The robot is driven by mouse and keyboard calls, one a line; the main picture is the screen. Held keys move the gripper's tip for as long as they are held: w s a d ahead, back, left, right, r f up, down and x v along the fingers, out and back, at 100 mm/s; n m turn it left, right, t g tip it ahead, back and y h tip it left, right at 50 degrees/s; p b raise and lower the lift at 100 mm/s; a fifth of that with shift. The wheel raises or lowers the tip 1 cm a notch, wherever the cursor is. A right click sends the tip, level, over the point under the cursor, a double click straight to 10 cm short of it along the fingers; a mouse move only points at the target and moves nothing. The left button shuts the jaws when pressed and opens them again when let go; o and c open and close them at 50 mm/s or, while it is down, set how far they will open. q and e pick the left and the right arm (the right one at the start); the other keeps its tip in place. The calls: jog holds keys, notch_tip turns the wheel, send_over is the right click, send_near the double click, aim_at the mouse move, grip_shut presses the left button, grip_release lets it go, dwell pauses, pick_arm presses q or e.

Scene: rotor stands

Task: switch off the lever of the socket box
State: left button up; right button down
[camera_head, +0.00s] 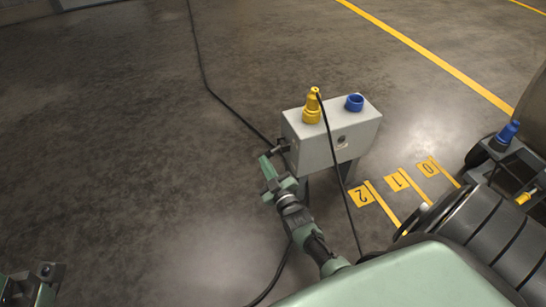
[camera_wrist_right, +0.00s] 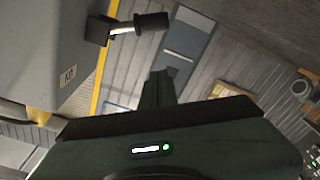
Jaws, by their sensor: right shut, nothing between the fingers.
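The socket box (camera_head: 330,138) is a light grey box on dark legs in the head view. A yellow plug (camera_head: 312,107) stands in its top beside a blue socket (camera_head: 355,102). The lever (camera_head: 280,147) sticks out of its left side. In the right wrist view the lever (camera_wrist_right: 140,24) is a black handle on a short bright shaft, at the upper left. My right gripper (camera_head: 266,162) is shut and empty, just below and left of the lever. Its closed fingers (camera_wrist_right: 159,85) appear apart from the lever. Part of my left gripper (camera_head: 32,287) shows at the lower left corner; its fingers are unclear.
A black cable (camera_head: 335,165) hangs from the yellow plug down past the box front. Another cable (camera_head: 205,80) runs across the floor behind the box. Yellow floor marks (camera_head: 362,195) and a large dark ribbed machine (camera_head: 485,235) lie to the right. Floor at left is clear.

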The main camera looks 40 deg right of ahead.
jog(key=p+v, duration=0.2)
jog(key=v, duration=0.5)
jog(key=shift+f, duration=0.15)
jog(key=shift+d, duration=0.1)
